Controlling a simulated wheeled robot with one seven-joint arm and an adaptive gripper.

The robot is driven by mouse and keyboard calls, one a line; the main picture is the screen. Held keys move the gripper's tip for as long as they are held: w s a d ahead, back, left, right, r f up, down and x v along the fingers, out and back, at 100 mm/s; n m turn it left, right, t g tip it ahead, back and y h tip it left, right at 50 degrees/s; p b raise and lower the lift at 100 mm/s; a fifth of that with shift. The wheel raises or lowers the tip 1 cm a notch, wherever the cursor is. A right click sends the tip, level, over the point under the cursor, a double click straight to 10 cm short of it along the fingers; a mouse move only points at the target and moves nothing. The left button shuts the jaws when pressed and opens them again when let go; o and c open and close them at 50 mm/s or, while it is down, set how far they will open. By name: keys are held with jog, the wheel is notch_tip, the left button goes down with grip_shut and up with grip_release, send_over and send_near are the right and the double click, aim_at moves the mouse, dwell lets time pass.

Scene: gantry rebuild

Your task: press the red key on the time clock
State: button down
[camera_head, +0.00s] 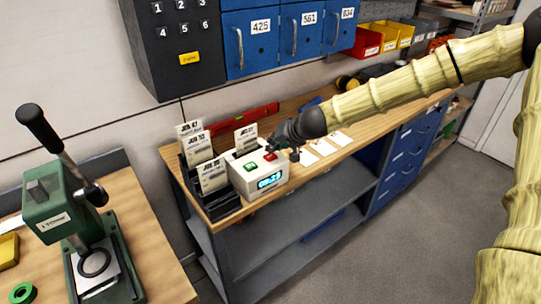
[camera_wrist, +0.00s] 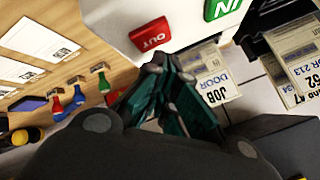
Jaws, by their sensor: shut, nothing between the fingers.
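The time clock (camera_head: 245,180) is a white box with a lit blue display, standing on the wooden bench. Its red key (camera_head: 269,156) is on the top, to the right of the green key (camera_head: 251,167). In the wrist view the red key (camera_wrist: 151,34) reads OUT and the green key (camera_wrist: 221,8) reads IN. My gripper (camera_head: 277,147) is shut and empty, right by the red key. In the wrist view its fingertips (camera_wrist: 160,66) are just below the red key's edge. I cannot tell whether they touch the clock.
A black card rack (camera_head: 220,208) with time cards stands close left of the clock. White cards (camera_head: 322,146) lie on the bench to its right. A red level (camera_head: 245,118) lies behind. A green press (camera_head: 78,212) stands on another table at left.

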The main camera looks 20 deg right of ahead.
aim_at(273, 155)
jog(key=shift+r, duration=0.1)
notch_tip(273, 155, up, 5)
jog(key=p, duration=0.4)
jog(key=shift+p, duration=0.3)
dwell(0.6)
